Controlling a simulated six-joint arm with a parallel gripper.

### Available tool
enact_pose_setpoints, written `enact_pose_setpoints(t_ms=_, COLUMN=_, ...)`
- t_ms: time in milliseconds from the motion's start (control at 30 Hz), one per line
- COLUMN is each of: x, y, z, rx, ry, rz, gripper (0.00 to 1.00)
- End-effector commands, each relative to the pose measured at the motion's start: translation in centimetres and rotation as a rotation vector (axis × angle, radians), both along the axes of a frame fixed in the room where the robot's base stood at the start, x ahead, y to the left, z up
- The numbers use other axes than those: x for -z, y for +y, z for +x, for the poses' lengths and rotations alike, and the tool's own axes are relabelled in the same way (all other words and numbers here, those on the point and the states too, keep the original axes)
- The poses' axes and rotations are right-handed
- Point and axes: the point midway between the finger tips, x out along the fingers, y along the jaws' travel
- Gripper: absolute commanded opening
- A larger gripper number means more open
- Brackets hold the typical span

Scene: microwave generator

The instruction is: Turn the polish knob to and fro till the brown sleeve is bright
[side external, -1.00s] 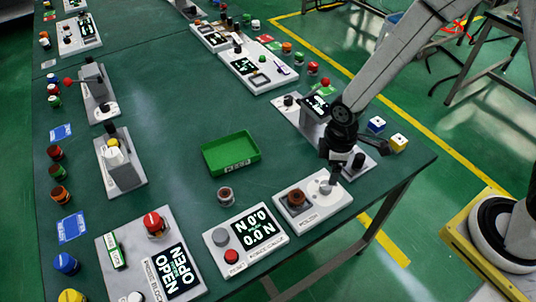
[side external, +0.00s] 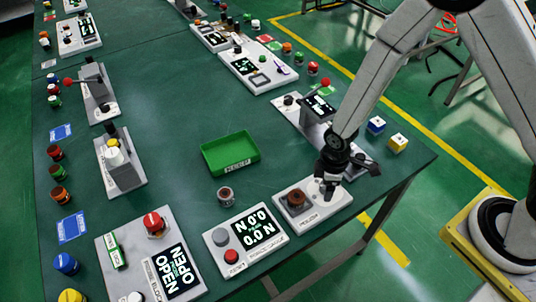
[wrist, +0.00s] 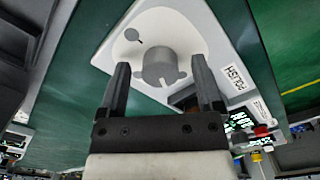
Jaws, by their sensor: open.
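The polish unit (side external: 318,212) is a pale plate near the table's front right edge. The brown sleeve (side external: 295,198) sits on its left part, looking dull brown. My gripper (side external: 328,190) is low over the unit's right part and hides the knob in the side view. In the wrist view the grey polish knob (wrist: 158,68) with a white pointer mark lies between my open fingers (wrist: 160,72). A gap shows beside the knob, and I cannot tell whether either finger touches it.
A gauge unit (side external: 248,240) with a lit display stands left of the polish unit. A small dark reddish ring-shaped part (side external: 225,194) and a green tray (side external: 230,153) lie behind. A tall device (side external: 318,108) stands behind my gripper.

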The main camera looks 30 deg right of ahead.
Motion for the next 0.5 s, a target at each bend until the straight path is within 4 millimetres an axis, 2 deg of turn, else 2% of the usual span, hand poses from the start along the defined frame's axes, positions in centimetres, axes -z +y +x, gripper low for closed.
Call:
enact_pose_setpoints(t_ms=267, x=0.09, y=0.0, z=0.01, rx=0.0, ry=0.0, rz=0.0, gripper=0.84)
enact_pose_setpoints(t_ms=300, x=0.09, y=-0.01, z=0.01, rx=0.0, ry=0.0, rz=0.0, gripper=0.78)
enact_pose_setpoints(t_ms=367, x=0.08, y=0.0, z=0.0, rx=0.0, ry=0.0, rz=0.0, gripper=0.59)
enact_pose_setpoints(t_ms=500, x=0.08, y=0.0, z=0.0, rx=0.0, ry=0.0, rz=0.0, gripper=0.15)
